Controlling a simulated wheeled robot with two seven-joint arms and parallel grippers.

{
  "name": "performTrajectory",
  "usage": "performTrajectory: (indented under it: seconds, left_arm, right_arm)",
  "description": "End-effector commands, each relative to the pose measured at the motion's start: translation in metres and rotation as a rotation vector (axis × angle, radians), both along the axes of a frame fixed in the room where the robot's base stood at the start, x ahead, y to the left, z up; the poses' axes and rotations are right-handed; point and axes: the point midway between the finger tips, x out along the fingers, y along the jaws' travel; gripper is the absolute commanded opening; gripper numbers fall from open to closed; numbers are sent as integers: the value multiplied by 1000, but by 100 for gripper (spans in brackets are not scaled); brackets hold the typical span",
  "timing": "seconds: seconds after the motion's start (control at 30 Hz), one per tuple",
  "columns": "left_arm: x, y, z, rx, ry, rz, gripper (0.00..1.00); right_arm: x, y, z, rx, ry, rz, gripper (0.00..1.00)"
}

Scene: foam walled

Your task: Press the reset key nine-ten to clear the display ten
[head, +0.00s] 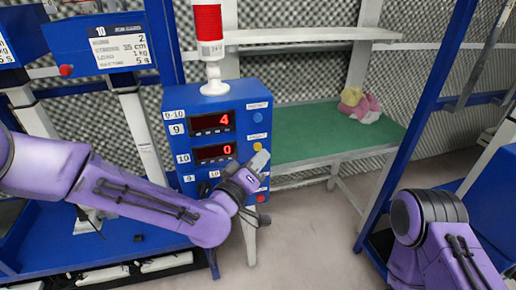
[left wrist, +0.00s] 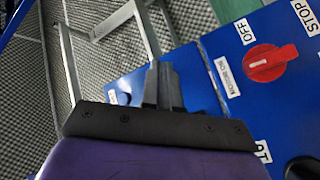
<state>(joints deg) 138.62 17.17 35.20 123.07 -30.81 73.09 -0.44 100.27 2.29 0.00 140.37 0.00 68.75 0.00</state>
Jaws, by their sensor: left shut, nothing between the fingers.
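A blue control box (head: 217,100) stands in the middle of the head view. Its upper display (head: 212,122), marked 9, shows a red 4. Its lower display (head: 216,152), marked 10, shows a red 0. A blue round key (head: 258,117) and a yellow round key (head: 257,146) sit on its right side; their labels are too small to read. My left gripper (head: 260,161) is shut and empty, in front of the box's right side just below the yellow key. The shut fingers also show in the left wrist view (left wrist: 161,85), over the blue panel. My right gripper is out of view.
A red switch knob (left wrist: 267,63) beside an OFF label shows in the left wrist view. A red beacon (head: 208,22) tops the box. A green-topped table (head: 310,135) with a pink and yellow bundle (head: 359,104) stands behind. Blue posts rise at right.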

Motion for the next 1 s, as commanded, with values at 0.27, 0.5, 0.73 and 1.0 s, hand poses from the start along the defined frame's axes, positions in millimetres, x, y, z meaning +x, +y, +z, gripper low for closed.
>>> performTrajectory:
  seconds: [0.27,0.5,0.73,1.0]
  left_arm:
    - [-3,-1,0,0,0,-2,0]
    - [-25,-9,-1,0,0,-2,0]
    - [-45,-15,0,0,0,-1,0]
    - [-48,-16,0,0,1,-1,0]
  right_arm:
    - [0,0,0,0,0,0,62]
    - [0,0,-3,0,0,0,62]
    - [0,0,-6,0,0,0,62]
    - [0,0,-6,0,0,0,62]
